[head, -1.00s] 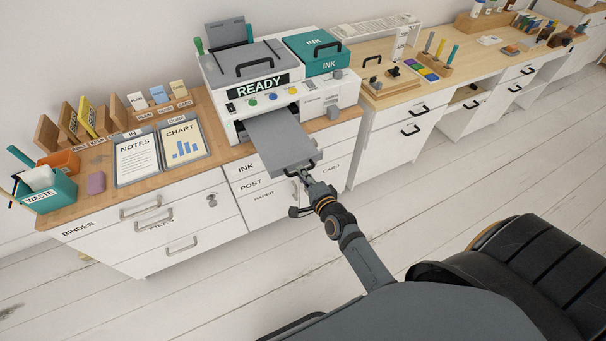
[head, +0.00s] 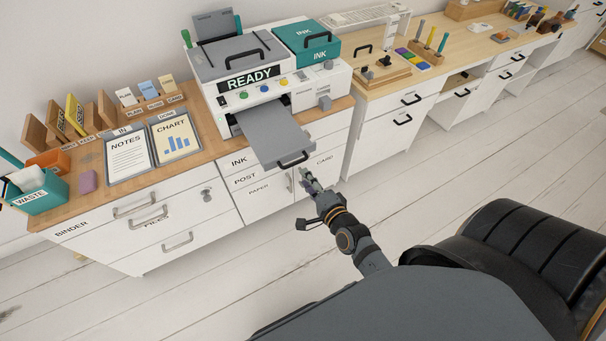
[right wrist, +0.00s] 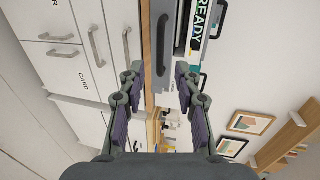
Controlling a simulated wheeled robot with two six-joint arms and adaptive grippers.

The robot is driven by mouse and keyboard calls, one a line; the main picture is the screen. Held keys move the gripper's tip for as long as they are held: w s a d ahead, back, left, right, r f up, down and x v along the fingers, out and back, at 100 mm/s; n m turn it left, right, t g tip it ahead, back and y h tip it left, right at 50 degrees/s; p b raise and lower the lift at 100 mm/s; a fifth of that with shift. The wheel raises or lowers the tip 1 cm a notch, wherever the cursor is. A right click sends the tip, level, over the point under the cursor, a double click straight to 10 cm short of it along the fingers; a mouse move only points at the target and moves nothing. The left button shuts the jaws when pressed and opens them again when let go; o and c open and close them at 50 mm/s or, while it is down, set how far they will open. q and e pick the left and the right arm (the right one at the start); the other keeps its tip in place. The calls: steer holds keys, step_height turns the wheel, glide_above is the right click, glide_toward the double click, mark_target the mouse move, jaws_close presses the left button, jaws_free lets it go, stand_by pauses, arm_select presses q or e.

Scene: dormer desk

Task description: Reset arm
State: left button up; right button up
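My right gripper (head: 309,181) is in front of the drawers, below and just short of the printer's output tray handle (head: 293,160). In the right wrist view its two fingers (right wrist: 160,88) stand apart with nothing between them, so it is open and empty. The grey output tray (head: 268,132) sticks out from the front of the white printer (head: 222,92), whose display reads READY. The tray's handle also shows in the right wrist view (right wrist: 161,45), ahead of the fingers and apart from them. My left gripper is not in view.
The wooden counter (head: 75,210) holds a NOTES tray (head: 128,157), a CHART tray (head: 175,137) and a teal WASTE bin (head: 40,192). White drawers with handles (head: 135,208) lie below. A black chair (head: 515,250) stands at the right. The floor (head: 430,180) before the right-hand desk is clear.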

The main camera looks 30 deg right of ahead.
stand_by(0.4)
steer(key=s+d+f+n+g, duration=0.1)
steer(key=s+f+n+g, duration=0.4)
steer(key=f, duration=0.9)
steer(key=s+d+f+n+g, duration=0.15)
steer(key=s+f+n, duration=0.35)
steer(key=f, duration=0.8)
steer(key=s+d+f+n+g, duration=0.1)
steer(key=s+f+n+g, duration=0.3)
steer(key=s+f, duration=0.3)
steer(key=s+d+f+n+g+h, duration=0.1)
steer(key=s+f+n+g, duration=0.3)
steer(key=s, duration=1.4)
step_height(320, 180, down, 4)
steer(key=shift+d+f, duration=0.1)
steer(key=shift+d, duration=0.6)
